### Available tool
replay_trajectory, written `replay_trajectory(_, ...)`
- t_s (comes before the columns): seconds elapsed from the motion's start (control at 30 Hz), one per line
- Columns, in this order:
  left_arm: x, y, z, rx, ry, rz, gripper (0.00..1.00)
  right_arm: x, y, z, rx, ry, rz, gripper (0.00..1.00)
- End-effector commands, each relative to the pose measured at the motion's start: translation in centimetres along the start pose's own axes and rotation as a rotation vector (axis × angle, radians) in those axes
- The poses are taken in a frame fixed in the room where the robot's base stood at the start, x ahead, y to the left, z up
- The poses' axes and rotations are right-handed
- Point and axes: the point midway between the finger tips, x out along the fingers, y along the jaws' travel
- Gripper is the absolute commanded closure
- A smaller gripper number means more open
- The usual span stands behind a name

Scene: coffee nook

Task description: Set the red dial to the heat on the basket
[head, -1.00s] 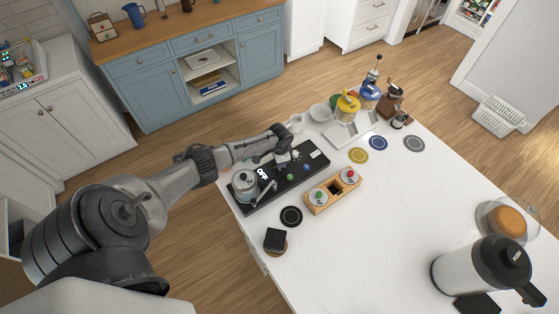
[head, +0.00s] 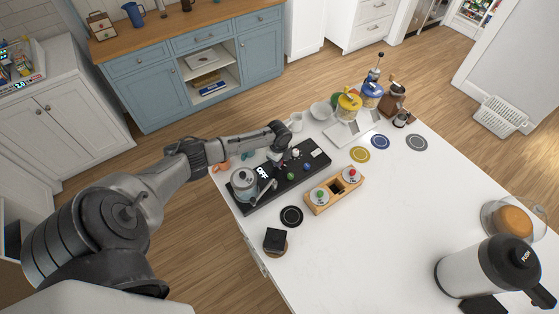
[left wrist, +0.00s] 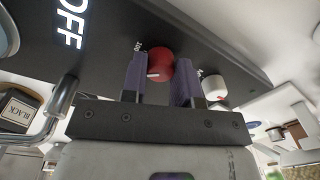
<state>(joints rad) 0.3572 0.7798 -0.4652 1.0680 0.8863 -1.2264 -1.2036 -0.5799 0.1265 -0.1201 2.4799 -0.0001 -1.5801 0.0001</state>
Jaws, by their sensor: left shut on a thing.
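The red dial (left wrist: 172,68) is on the black panel in the left wrist view. A short white mark on it points toward the left finger. My left gripper (left wrist: 160,82) is shut on the dial, one finger on each side. In the head view, my left gripper (head: 279,154) is over the far side of the black panel (head: 318,155) and hides the dial. The panel display (head: 263,172) reads OFF. A wooden holder (head: 322,206) carries round pieces with green and red knobs. My right gripper is not in view.
A metal pot (head: 243,182) stands on the panel's left end. A white dial (left wrist: 213,84) is right of the red one. Yellow and blue grinders (head: 348,104) stand behind. A large flask (head: 478,270) stands front right.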

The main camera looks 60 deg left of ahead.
Motion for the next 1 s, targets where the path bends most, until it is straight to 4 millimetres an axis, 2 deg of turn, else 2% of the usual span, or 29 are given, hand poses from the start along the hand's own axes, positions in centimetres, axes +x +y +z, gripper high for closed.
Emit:
replay_trajectory(0.5,0.2,0.0,0.1,0.437,0.015,0.000,0.96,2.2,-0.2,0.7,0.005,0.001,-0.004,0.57)
replay_trajectory(1.0,0.1,0.0,0.1,0.623,0.022,0.000,0.96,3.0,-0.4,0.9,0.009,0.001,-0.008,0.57)
